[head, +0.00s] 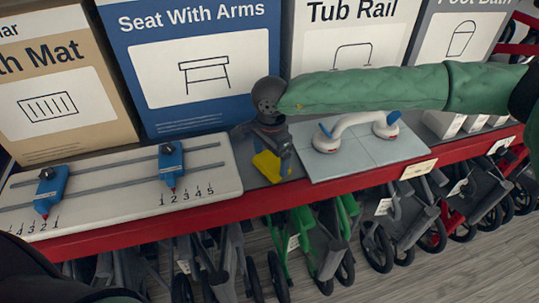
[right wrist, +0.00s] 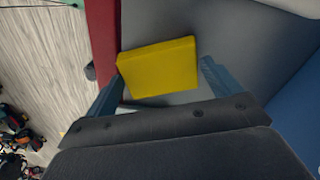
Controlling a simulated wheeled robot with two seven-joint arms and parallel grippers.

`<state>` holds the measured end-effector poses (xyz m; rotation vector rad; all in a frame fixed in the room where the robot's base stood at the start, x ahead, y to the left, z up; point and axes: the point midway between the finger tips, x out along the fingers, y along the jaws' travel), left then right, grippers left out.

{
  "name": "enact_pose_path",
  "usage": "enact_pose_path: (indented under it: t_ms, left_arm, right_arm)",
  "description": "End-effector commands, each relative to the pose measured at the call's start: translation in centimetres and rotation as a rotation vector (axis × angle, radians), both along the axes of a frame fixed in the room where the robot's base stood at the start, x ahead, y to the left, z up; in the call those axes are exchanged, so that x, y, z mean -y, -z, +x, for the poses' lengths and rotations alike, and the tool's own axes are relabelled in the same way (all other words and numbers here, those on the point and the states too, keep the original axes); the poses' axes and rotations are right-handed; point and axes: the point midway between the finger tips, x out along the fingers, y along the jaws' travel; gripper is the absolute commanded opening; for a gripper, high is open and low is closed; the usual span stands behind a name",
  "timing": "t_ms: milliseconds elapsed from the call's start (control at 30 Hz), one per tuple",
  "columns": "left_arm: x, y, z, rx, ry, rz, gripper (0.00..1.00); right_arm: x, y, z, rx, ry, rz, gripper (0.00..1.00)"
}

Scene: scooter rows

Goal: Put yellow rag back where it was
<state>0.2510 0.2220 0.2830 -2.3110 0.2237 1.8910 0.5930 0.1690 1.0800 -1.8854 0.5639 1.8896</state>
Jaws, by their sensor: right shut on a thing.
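The yellow rag (head: 268,166) is a flat folded pad at the grey shelf strip between the ruler board and the tile board. It fills the middle of the right wrist view (right wrist: 158,68). My right gripper (head: 276,158) points down at the shelf and is shut on the rag, with one finger at each side of it (right wrist: 162,84). Whether the rag touches the shelf or hangs just above it I cannot tell. My left gripper is not in view.
A white board with blue sliders (head: 110,192) lies left of the rag. A blue-grey tile board (head: 372,158) with a white suction handle (head: 355,122) lies right. Tall boxes, including a blue one (head: 200,60), stand behind. A red shelf edge (head: 250,204) runs in front, above parked walkers.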

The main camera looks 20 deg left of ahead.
Motion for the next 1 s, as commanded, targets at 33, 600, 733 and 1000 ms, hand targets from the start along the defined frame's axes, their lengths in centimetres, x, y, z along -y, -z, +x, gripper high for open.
enact_pose_path:
  t_ms: [33, 600, 733, 1000]
  left_arm:
    - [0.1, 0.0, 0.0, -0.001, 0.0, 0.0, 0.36]
    - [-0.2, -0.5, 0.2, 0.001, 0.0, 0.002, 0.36]
    - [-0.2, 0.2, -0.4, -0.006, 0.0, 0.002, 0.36]
    - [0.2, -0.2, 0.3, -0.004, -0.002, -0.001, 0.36]
  right_arm:
    - [0.0, 0.1, 0.0, 0.0, 0.0, 0.0, 0.72]
    - [0.0, -0.2, 0.0, 0.0, 0.0, 0.0, 1.0]
    - [0.0, -1.9, 0.0, 0.0, 0.0, 0.0, 1.0]
    - [0.0, -7.2, 0.0, 0.001, 0.0, 0.0, 1.0]
